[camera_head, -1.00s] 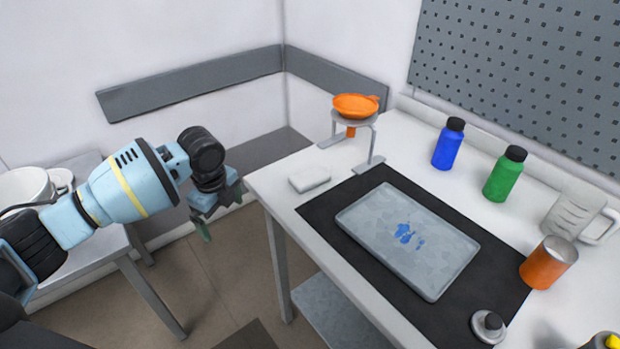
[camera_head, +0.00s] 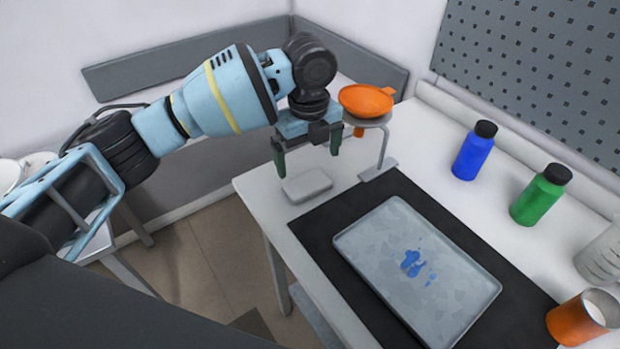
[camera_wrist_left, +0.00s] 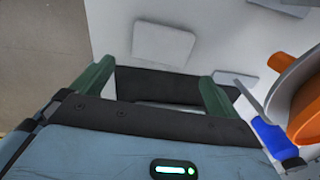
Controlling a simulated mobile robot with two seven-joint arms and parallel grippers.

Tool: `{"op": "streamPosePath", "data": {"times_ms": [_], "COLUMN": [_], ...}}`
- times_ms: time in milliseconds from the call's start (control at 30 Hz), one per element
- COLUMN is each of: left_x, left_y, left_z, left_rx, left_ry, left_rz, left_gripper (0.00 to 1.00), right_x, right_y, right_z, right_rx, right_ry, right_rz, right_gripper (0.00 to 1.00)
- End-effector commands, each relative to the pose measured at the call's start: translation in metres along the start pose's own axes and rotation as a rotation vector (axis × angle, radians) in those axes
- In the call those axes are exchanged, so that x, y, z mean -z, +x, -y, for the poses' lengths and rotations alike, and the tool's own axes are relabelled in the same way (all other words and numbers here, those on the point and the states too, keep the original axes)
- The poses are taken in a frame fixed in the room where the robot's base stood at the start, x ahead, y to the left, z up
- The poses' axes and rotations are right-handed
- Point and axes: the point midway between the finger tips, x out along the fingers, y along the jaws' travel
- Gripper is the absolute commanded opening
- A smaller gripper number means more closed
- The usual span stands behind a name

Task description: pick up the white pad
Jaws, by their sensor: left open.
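The white pad (camera_head: 307,186) lies flat on the white table near its far left corner, beside the black mat. My left gripper (camera_head: 308,162) is open and empty above the pad, with its green fingers pointing down. In the left wrist view the pad (camera_wrist_left: 163,43) shows beyond and between the two green fingertips of the gripper (camera_wrist_left: 155,75), apart from them. My right gripper is not in view.
An orange funnel (camera_head: 366,101) sits on a grey stand (camera_head: 382,150) close to the right of my left gripper. A grey tray (camera_head: 365,238) with blue spots lies on the black mat (camera_head: 318,229). A blue bottle (camera_head: 473,152), a green bottle (camera_head: 540,195) and an orange cup (camera_head: 575,322) stand to the right.

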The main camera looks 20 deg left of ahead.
Motion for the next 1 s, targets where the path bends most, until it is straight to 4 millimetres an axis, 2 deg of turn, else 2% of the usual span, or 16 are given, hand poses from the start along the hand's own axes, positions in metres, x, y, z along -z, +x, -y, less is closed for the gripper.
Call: {"op": "streamPosePath", "data": {"times_ms": [200,467,800,1000], "left_x": [0.0,0.0,0.0,0.0], "left_y": [0.02,0.03,0.073,0.078], "left_z": [0.0,0.0,0.002,0.002], "left_rx": [-0.002,-0.001,-0.001,0.0], "left_ry": [-0.002,-0.003,-0.003,-0.002], "left_rz": [-0.002,0.0,-0.001,0.0], "left_gripper": [1.0,1.0,1.0,1.0], "right_x": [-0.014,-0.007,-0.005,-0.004], "right_y": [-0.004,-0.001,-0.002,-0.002], "right_z": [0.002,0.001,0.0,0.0], "right_rx": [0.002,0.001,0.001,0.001], "right_ry": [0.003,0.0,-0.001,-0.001], "right_rz": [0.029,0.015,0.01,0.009], "right_gripper": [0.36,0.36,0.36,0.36]}}
